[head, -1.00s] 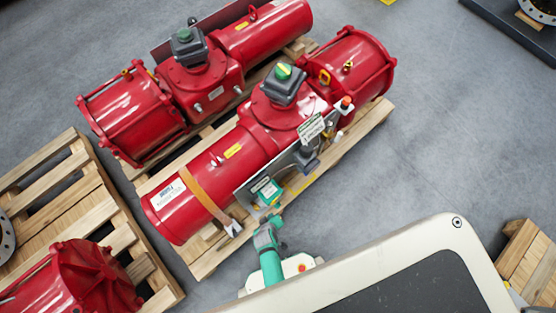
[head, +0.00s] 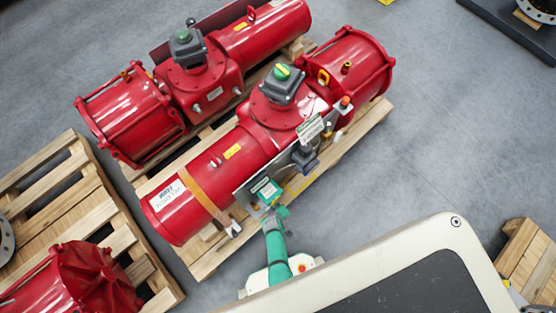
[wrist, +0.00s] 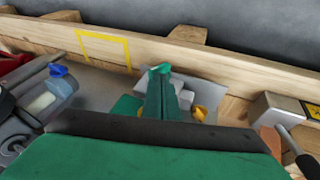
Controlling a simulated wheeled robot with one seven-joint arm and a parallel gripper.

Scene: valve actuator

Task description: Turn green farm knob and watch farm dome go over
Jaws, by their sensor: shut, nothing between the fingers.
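In the head view, a dark indicator box with a green dome (head: 282,71) bearing a yellow mark sits on top of the nearer red actuator (head: 235,150). A control panel (head: 248,197) with a teal box (head: 266,190) is on the actuator's near side. My green gripper (head: 281,212) is at the panel's lower edge, just below the teal box. In the wrist view, my gripper (wrist: 162,92) is shut and empty in front of a grey plate (wrist: 205,92). A brighter green bit shows at its tip; I cannot tell whether it is the knob or the fingertip.
The wrist view shows a blue knob (wrist: 57,70) at left and a yellow piece (wrist: 198,114) right of the fingers. A wooden pallet (head: 360,122) runs under the actuator. A second red actuator (head: 205,85) stands behind.

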